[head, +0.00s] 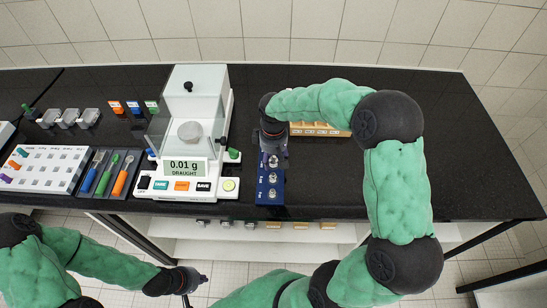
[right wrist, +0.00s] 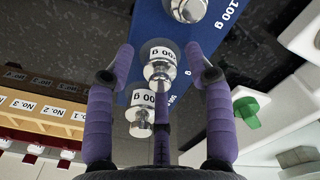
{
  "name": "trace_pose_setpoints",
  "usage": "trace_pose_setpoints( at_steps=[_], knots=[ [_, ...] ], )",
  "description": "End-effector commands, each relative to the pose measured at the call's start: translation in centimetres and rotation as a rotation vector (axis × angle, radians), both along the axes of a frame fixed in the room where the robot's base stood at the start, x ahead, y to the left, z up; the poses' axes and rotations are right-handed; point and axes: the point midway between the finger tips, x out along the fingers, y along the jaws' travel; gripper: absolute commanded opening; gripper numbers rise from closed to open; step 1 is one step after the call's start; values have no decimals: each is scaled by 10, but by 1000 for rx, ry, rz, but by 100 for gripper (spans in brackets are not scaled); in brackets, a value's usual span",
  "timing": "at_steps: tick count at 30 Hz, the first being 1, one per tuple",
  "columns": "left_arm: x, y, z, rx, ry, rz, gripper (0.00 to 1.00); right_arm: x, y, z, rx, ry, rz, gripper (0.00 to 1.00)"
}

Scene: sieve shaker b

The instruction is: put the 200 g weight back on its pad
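A blue weight strip (head: 270,190) with small metal weights lies on the black bench, right of the balance. In the right wrist view the strip (right wrist: 150,25) carries one chrome weight (right wrist: 187,8) at the top, a middle one (right wrist: 160,72) and a lower one (right wrist: 140,122). Their labels are partly covered, so I cannot tell which is the 200 g weight. My right gripper (head: 272,152) is over the strip's far end. In its wrist view the gripper (right wrist: 160,60) is open, fingers spread either side of the middle weight, apart from it. My left gripper (head: 188,280) is low, off the bench's front edge.
The balance (head: 185,168) reads 0.01 g, with a dish inside its draught shield. A wooden rack (head: 318,130) with numbered slots lies behind my right arm. Tools in a tray (head: 108,175) and a white board (head: 42,168) are at left. The bench's right end is clear.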

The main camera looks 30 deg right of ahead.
Motion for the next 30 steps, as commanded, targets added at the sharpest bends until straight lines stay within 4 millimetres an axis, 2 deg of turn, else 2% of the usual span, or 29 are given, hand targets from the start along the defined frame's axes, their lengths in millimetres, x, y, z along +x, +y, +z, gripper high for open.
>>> trace_pose_setpoints(
  at_steps=[5,8,21,25,30],
  knots=[
    [0,0,1,0,0,0,0,0,0,2,0,0,0,53],
    [0,0,4,0,0,0,0,0,0,11,-1,-1,0,53],
    [0,0,22,0,0,0,0,0,0,93,-1,-3,0,53],
    [0,0,25,0,0,0,0,1,0,110,0,-2,1,53],
    [0,0,26,0,0,0,0,0,0,121,0,0,0,53]
  ],
)
